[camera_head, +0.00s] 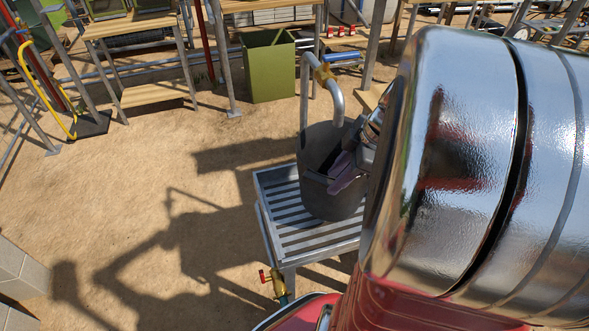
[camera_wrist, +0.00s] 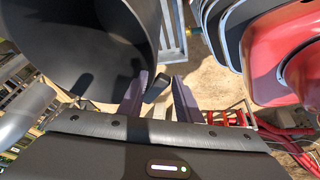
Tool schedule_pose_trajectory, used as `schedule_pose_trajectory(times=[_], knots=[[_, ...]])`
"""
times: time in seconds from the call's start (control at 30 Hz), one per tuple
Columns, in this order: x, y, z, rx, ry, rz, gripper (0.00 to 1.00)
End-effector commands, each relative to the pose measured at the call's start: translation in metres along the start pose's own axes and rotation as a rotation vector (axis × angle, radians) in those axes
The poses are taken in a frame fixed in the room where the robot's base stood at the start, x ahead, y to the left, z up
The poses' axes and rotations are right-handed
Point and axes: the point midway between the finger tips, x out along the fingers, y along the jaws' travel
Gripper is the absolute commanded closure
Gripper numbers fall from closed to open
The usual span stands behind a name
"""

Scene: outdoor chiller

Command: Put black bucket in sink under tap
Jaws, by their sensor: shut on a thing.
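The black bucket (camera_head: 325,200) is upright over the slatted grey metal sink (camera_head: 272,185), toward its right side. I cannot tell whether its base rests on the slats or hangs just above them. The tap is a curved grey pipe (camera_head: 306,85) with a brass fitting, and it arches over the bucket with its spout end near the bucket's top. My gripper (camera_head: 347,172) is shut on the bucket at its near right side. In the wrist view the bucket's dark inside (camera_wrist: 70,45) fills the upper left, beside my fingers (camera_wrist: 158,92). My arm hides the sink's right part.
A brass valve with a red handle (camera_head: 271,278) sits below the sink's front. A green bin (camera_head: 268,68) and wooden benches (camera_head: 150,90) stand behind. Open sandy ground (camera_head: 130,170) lies to the left, with grey blocks (camera_head: 20,270) at the left edge.

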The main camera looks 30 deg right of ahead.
Motion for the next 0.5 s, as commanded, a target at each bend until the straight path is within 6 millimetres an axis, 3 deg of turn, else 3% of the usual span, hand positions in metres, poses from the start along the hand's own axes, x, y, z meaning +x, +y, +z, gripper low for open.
schedule_pose_trajectory(times=[0.17,0.5], knots=[[0.007,0.000,0.002,-0.003,0.001,-0.001,1.00],[0.053,-0.004,0.020,-0.003,0.001,-0.002,1.00]])
